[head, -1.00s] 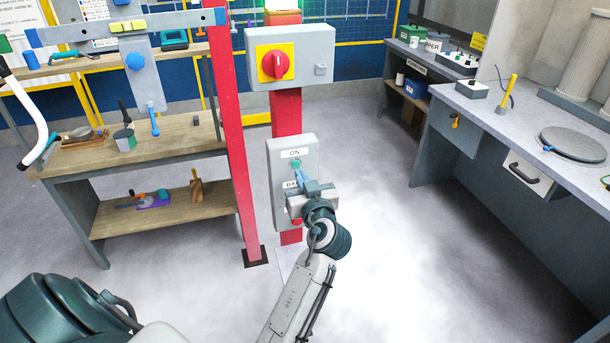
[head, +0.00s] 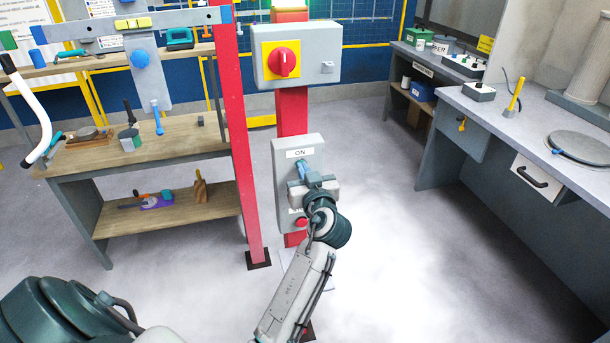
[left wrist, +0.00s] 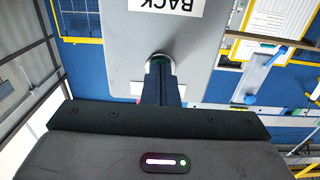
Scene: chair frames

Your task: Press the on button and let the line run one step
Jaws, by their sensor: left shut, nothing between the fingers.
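The grey button box (head: 286,155) hangs on a red post, with a white ON label (head: 300,153) near its top. My left gripper (head: 303,167) is shut and empty, its fingertips just below that label. They cover the place of the green on button in the head view. In the left wrist view the shut fingers (left wrist: 161,80) reach to the button's metal ring (left wrist: 159,56); whether the button is pushed in cannot be told. An upside-down BACK label (left wrist: 166,5) shows there. A red button (head: 302,222) sits low on the box. My right gripper is out of view.
A grey switch box with a red knob (head: 285,63) on a yellow plate is above the button box. A red upright (head: 240,150) and a wooden workbench (head: 165,145) stand to the left. Grey counters (head: 500,105) are at right, with clear floor between.

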